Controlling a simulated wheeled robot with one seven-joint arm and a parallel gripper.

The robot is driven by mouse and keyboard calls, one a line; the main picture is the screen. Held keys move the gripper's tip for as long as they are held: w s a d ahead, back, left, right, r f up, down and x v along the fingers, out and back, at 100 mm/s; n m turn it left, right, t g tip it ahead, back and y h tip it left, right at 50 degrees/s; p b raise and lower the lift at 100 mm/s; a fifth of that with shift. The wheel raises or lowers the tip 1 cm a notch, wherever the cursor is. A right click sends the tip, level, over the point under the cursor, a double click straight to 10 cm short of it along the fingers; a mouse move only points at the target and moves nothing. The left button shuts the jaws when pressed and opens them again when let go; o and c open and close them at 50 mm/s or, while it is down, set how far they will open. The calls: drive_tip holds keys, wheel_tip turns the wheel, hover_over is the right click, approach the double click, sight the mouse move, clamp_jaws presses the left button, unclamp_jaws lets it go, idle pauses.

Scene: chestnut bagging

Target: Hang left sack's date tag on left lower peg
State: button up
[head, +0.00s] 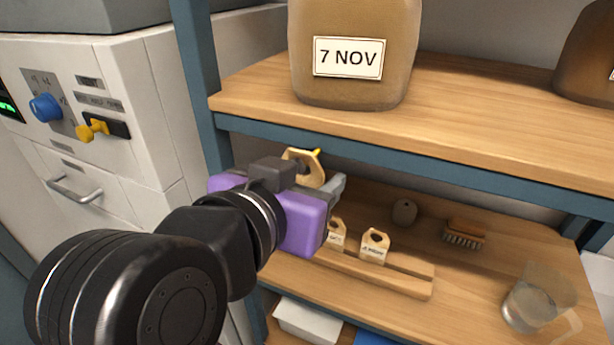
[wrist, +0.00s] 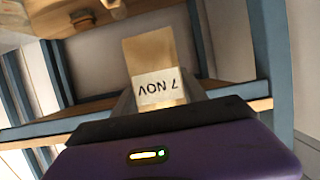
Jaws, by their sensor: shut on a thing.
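The left sack (head: 348,25) is tan, with a white "7 NOV" label, and stands on the upper shelf. My gripper (head: 308,180) is below that shelf's front edge, under the sack. It is shut on a tan wooden date tag (head: 303,160) with a hole in its upper end. In the wrist view the tag (wrist: 157,82) is between the fingers, and its "7 NOV" lettering appears upside down. A small yellow tip (head: 317,152), possibly the left lower peg, shows beside the tag's top. I cannot tell whether the hole is around it.
Below, a wooden rack (head: 405,283) holds two visible tags (head: 374,246). A brush (head: 464,233), a small round brown object (head: 404,212) and a clear jug (head: 535,300) are on the lower shelf.

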drive_tip(key=shift+w+d, duration=0.15)
drive_tip(key=shift+w, duration=0.25)
drive_tip(key=shift+w+d+f, duration=0.1)
drive_tip(key=shift+w+d, duration=0.1)
drive_tip(key=shift+w, duration=0.3)
drive_tip(key=shift+w+d+f+b, duration=0.2)
drive_tip(key=shift+w+f+b, duration=0.35)
drive_tip(key=shift+w+f, duration=0.05)
idle(0.4)
drive_tip(key=o, duration=1.7)
drive_tip(key=shift+o, duration=0.2)
drive_tip(key=s+a, duration=0.4)
drive_tip(key=s, duration=0.8)
drive_tip(key=shift+a+p, duration=0.2)
drive_tip(key=shift+p, duration=0.15)
